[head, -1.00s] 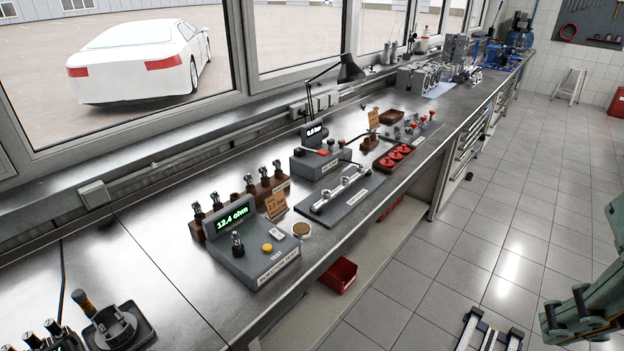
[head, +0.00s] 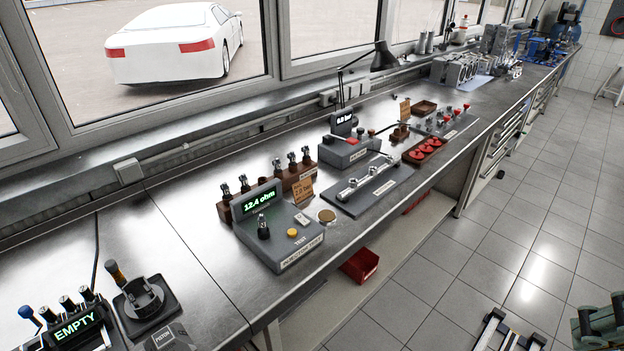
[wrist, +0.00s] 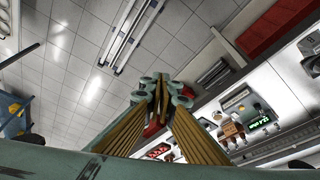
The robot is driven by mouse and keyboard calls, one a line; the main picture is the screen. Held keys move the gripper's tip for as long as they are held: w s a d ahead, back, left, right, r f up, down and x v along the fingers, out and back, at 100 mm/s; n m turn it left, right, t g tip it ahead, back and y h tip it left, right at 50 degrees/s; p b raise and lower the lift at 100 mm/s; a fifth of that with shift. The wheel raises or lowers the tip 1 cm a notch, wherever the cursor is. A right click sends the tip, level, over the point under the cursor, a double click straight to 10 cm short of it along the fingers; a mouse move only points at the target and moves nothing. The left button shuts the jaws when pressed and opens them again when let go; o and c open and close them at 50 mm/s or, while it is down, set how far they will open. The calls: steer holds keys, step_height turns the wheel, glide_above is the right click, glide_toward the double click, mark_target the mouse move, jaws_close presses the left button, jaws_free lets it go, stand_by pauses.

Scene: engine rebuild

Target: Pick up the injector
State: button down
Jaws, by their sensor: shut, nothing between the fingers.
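One dark injector (head: 263,227) stands upright in the grey injector tester (head: 302,258), whose green display reads 12.4 ohm. More injectors stand in a brown rack (head: 297,179) behind it, and two show left of the display. The tester's display (wrist: 260,122) also shows at the right of the wrist view. My gripper (wrist: 161,88) has its tips together in the wrist view, over the floor side of the bench edge, with nothing held. It is well apart from the injectors. In the head view only a green part of my arm shows at the bottom right; the fingertips are not visible there.
A card reading 2.0 (head: 303,190) stands beside the tester. A grey fuel-rail board (head: 365,193) and a tray of red parts (head: 423,151) lie to its right. An EMPTY display (head: 75,326) and a piston stand (head: 143,302) are at lower left. Bare bench lies between.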

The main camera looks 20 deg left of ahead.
steer(key=c, duration=3.4)
jaws_free()
steer(key=o, duration=1.1)
steer(key=shift+o, duration=0.2)
